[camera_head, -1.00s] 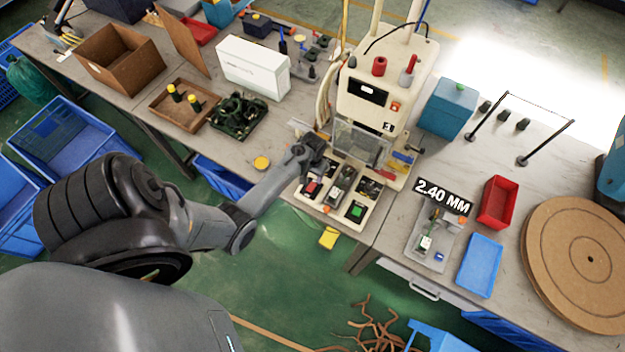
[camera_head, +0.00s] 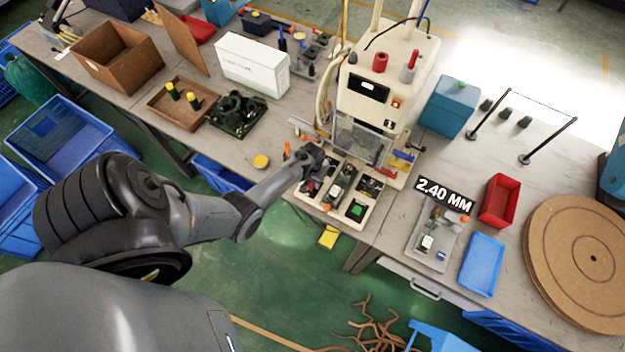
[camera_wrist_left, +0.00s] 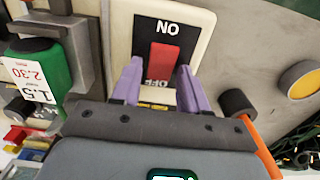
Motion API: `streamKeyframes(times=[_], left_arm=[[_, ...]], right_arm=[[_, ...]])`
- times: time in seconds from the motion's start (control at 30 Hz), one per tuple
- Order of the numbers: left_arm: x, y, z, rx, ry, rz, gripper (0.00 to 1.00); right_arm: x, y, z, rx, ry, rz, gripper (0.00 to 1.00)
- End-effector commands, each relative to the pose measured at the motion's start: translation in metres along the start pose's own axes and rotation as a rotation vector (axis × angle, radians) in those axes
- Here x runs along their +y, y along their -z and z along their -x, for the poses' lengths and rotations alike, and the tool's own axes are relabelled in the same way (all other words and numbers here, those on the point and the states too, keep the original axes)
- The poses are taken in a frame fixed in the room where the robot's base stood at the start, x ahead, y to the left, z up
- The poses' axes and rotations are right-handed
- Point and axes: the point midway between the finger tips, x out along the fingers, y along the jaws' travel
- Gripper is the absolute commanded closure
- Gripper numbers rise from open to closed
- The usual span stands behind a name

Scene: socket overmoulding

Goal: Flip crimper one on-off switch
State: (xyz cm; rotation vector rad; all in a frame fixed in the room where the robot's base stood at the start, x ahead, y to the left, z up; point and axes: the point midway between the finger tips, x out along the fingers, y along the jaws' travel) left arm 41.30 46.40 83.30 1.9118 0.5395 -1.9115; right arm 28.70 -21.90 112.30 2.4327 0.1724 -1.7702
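Crimper one (camera_head: 366,105) is the cream machine at the back middle of the bench in the head view. Its red on-off switch (camera_wrist_left: 163,64) sits in a black plate lettered ON and OFF, within a cream frame, in the left wrist view. My left gripper (camera_wrist_left: 160,82) has two purple fingers set apart, pointing at the switch, one to each side of its OFF end. Nothing is held between them; contact with the switch cannot be told. In the head view my left gripper (camera_head: 312,165) hangs over the left of the crimper's front base and largely hides the switch. My right gripper is not in view.
A green part (camera_wrist_left: 38,72) with number labels stands left of the switch in the wrist view. A yellow disc (camera_head: 260,161) lies on the bench left of my gripper. A dark tray of parts (camera_head: 237,114) and a white box (camera_head: 252,64) stand behind it.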

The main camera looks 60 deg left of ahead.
Motion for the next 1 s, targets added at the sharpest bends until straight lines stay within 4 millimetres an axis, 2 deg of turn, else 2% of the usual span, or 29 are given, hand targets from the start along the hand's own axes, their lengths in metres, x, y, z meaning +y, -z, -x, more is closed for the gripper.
streamKeyframes(times=[0.03, 0.27, 0.47, 0.7, 1.0], left_arm=[[0.000, 0.000, 0.000, 0.000, 0.000, 0.000, 0.65], [0.000, 0.000, 0.000, -0.001, 0.000, 0.000, 1.00], [0.000, -0.003, 0.003, 0.038, 0.000, 0.000, 1.00], [-0.001, -0.010, 0.003, 0.245, 0.000, 0.001, 1.00], [0.000, -0.012, 0.001, 0.427, -0.001, 0.001, 1.00]], right_arm=[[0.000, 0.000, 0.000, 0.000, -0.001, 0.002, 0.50], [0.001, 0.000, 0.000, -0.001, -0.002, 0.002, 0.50], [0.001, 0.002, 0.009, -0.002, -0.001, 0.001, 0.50], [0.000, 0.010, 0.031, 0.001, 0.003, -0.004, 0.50], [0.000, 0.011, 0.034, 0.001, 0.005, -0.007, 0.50]])
